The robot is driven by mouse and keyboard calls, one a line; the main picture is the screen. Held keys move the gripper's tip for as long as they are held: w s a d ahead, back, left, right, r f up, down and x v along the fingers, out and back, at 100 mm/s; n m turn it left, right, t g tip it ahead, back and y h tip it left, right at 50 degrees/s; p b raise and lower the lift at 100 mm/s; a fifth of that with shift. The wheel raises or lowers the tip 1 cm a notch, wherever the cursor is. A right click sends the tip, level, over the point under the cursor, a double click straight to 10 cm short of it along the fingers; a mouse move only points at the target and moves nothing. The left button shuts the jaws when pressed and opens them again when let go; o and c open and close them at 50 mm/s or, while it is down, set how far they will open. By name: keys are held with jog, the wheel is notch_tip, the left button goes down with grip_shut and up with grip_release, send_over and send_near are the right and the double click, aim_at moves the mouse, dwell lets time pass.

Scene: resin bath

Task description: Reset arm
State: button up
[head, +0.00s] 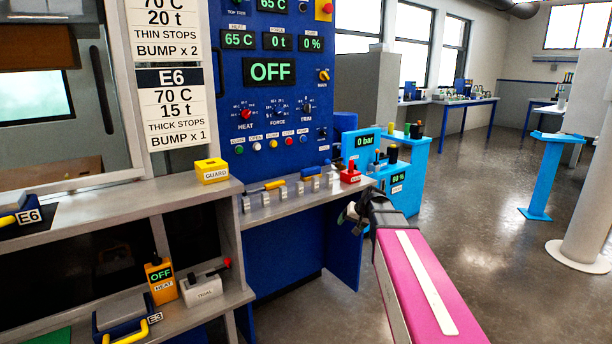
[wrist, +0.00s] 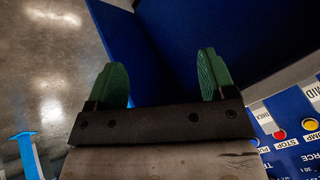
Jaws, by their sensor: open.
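My gripper (head: 352,212) is at the end of my pink arm in the head view, beside the right end of the grey shelf of the blue control panel (head: 240,215). In the wrist view my gripper (wrist: 162,82) shows two green fingers spread wide apart with nothing between them. The blue panel side (wrist: 150,50) lies beyond the fingers. The fingertips are hard to make out in the head view.
A red-handled switch (head: 350,175) and several levers sit on the panel's shelf close to my gripper. A blue pump unit (head: 385,180) reading "0 bar" stands just behind. A yellow GUARD block (head: 211,171) is at left. The floor (head: 490,210) at right is open.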

jog(key=s+f+g+h, duration=0.1)
jog(key=s+f, duration=0.4)
jog(key=s, duration=0.3)
jog(key=s+d+f+g+h, duration=0.1)
jog(key=s+f+g+h, duration=0.1)
jog(key=s+f, duration=0.3)
jog(key=s+f+g+h, duration=0.1)
jog(key=s+f, duration=0.4)
jog(key=s, duration=0.6)
jog(key=shift+s+d+f+n+g, duration=0.2)
jog(key=shift+d+f+n+g, duration=0.1)
jog(key=shift+n+g, duration=0.15)
